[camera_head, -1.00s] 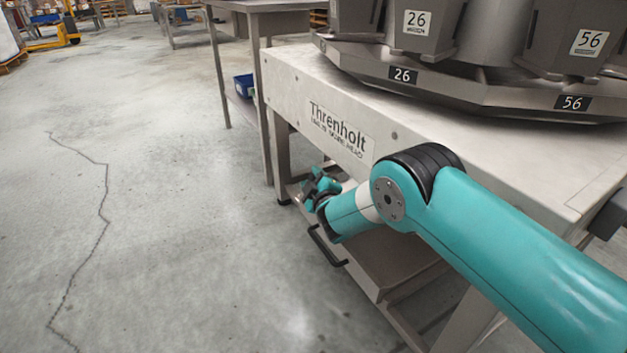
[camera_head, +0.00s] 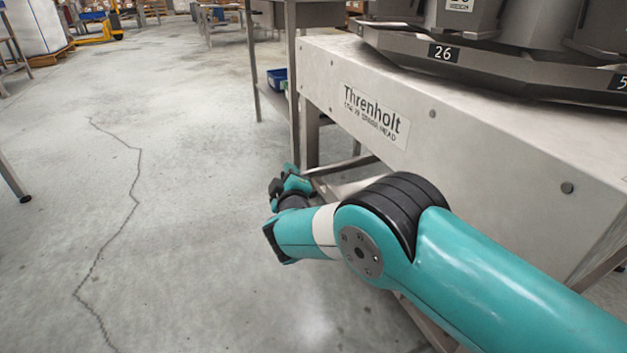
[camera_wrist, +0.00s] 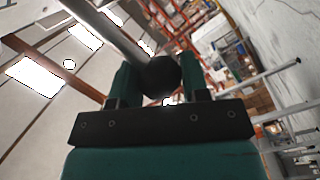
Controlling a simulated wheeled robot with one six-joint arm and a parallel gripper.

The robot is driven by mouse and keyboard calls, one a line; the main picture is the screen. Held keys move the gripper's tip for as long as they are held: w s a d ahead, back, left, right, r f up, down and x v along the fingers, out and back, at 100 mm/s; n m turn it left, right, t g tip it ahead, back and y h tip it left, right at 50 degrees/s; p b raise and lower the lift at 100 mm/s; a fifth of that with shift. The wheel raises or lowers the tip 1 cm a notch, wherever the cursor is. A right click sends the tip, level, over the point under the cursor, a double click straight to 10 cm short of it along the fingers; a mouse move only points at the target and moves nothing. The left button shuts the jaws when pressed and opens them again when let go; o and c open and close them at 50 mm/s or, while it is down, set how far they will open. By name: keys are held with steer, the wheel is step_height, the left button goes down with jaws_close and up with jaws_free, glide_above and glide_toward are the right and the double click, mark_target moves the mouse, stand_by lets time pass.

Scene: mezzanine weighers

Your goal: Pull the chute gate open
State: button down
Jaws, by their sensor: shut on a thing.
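In the wrist view my gripper (camera_wrist: 160,90) is shut on a dark round knob (camera_wrist: 158,72), which sits between its two teal fingers. A grey rod (camera_wrist: 108,32) runs from the knob up to the upper left. In the head view my gripper (camera_head: 284,187) is out at the left of the weigher frame, above the floor and low beside the machine. The knob and rod are hard to make out there. The chute gate's plate is not clearly visible, so I cannot tell how far open it is.
The steel weigher body (camera_head: 450,140), marked Threnholt, fills the right. A steel table (camera_head: 292,110) stands behind, with a blue bin (camera_head: 277,79) on its shelf. The cracked concrete floor (camera_head: 190,180) to the left is clear. A table leg (camera_head: 14,180) shows at the left edge.

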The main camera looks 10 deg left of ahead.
steer(key=shift+s+a+b, duration=0.3)
steer(key=shift+s+a, duration=0.4)
steer(key=shift+a, duration=0.25)
steer(key=shift+s+a+b, duration=0.3)
steer(key=shift+s+a, duration=0.35)
steer(key=shift+a, duration=0.4)
steer(key=c, duration=0.7)
jaws_free()
steer(key=shift+s+a, duration=0.1)
steer(key=shift+o, duration=0.4)
steer(key=shift+d, duration=0.2)
steer(key=p+v, duration=0.6)
steer(key=v, duration=1.1)
steer(key=shift+s, duration=0.1)
